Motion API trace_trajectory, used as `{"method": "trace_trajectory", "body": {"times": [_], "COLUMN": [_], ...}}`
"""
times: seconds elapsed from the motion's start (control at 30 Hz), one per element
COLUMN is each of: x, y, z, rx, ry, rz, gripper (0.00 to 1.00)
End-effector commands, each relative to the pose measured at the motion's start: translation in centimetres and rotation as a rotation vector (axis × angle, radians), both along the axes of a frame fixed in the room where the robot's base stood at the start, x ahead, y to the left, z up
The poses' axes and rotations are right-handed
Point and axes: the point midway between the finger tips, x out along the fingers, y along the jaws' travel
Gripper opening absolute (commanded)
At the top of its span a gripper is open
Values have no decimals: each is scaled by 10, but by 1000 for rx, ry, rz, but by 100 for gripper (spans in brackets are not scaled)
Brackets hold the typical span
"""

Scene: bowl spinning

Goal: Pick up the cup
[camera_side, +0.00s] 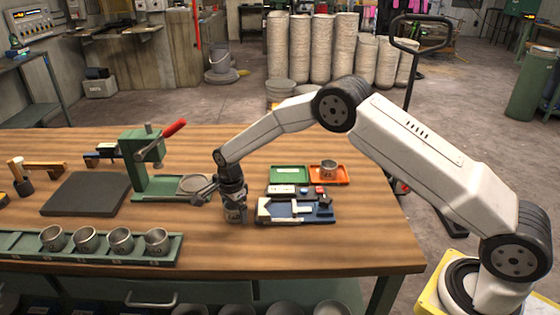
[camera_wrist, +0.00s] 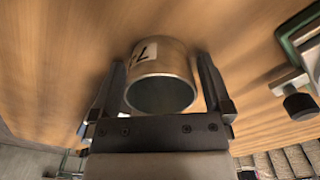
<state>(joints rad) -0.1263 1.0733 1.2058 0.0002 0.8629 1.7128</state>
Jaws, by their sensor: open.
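A grey metal cup (camera_wrist: 172,60) with a white marked label stands on the wooden table, its open mouth towards the wrist camera. My gripper (camera_wrist: 160,76) is open, with one finger on each side of the cup. Small gaps show between the fingers and the cup wall in the wrist view. In the side view my gripper (camera_side: 233,208) points down over the cup (camera_side: 235,217), hiding most of it.
A green press (camera_side: 150,165) with a red lever stands left of my gripper. Several similar cups (camera_side: 120,240) sit in a green rack at the front left. A blue fixture (camera_side: 322,212) lies close on the right.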

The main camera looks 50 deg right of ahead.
Motion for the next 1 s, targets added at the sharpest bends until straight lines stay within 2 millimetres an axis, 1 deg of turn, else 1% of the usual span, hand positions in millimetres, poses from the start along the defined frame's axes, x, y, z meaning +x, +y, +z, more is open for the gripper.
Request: {"method": "trace_trajectory", "body": {"times": [0.43,0.47,0.5,0.57,0.6,0.67,0.7,1.0], "x": [0,0,0,0,0,0,0,0], "y": [0,0,0,0,0,0,0,0], "z": [0,0,0,0,0,0,0,1], "rx": [0,0,0,0,0,0,0,0], "ry": [-1,-1,-1,-1,-1,-1,-1,-1], "rz": [0,0,0,0,0,0,0,0], "gripper": [100,97,84,65,52,33,22,22]}}
